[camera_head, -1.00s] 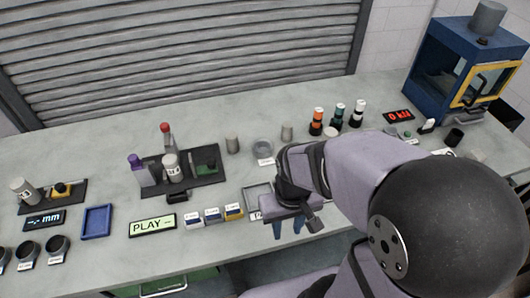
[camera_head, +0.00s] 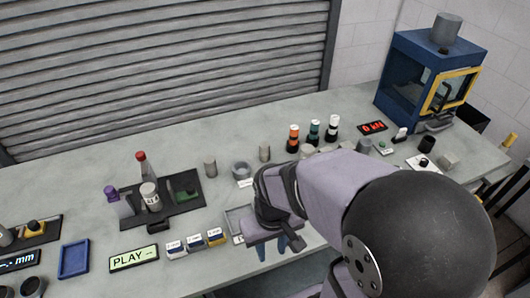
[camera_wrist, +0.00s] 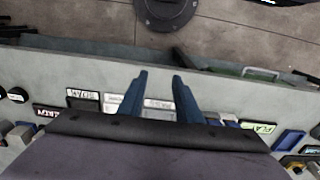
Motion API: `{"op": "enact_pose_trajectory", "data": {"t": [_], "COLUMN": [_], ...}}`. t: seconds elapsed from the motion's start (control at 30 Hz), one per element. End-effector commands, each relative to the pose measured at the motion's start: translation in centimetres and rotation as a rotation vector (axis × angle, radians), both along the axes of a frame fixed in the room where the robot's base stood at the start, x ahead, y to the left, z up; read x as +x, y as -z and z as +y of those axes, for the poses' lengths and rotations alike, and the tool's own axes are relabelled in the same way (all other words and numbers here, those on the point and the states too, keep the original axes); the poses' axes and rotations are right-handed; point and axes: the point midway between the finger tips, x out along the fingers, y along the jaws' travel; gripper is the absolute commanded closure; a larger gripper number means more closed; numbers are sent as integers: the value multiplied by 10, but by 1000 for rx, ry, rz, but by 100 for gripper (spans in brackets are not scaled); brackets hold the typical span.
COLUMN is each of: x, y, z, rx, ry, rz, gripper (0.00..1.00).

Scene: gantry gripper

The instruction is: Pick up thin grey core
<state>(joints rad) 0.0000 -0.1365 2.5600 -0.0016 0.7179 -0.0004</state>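Another grey core (camera_head: 364,146) is farther right, partly behind my arm. I cannot tell for sure which is the thin one. My gripper (camera_head: 272,247) is over the bench's front edge, well in front of the cores. The wrist view shows its two blue fingers (camera_wrist: 161,85) apart with nothing between them.
The dark tray (camera_head: 127,208) holds bottles. A grey ring (camera_head: 241,170), small labelled boxes (camera_head: 194,242) and a shallow grey tray (camera_head: 238,215) lie near my gripper. Colour-capped bottles (camera_head: 293,146) stand behind my arm. A blue press cabinet (camera_head: 393,68) stands at the far right.

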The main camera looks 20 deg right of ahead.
Motion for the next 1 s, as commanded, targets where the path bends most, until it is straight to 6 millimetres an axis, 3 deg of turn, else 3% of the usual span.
{"op": "enact_pose_trajectory", "data": {"t": [0.03,0.1,0.4,0.57,0.77,1.0], "x": [0,0,2,22,93,209], "y": [0,0,0,-2,-5,-2], "z": [0,0,0,-3,-14,-44], "rx": [0,0,0,-1,-7,-21], "ry": [0,0,1,14,57,134], "rz": [0,0,-1,-17,-73,-174], "gripper": [59,47,47,47,47,47]}}
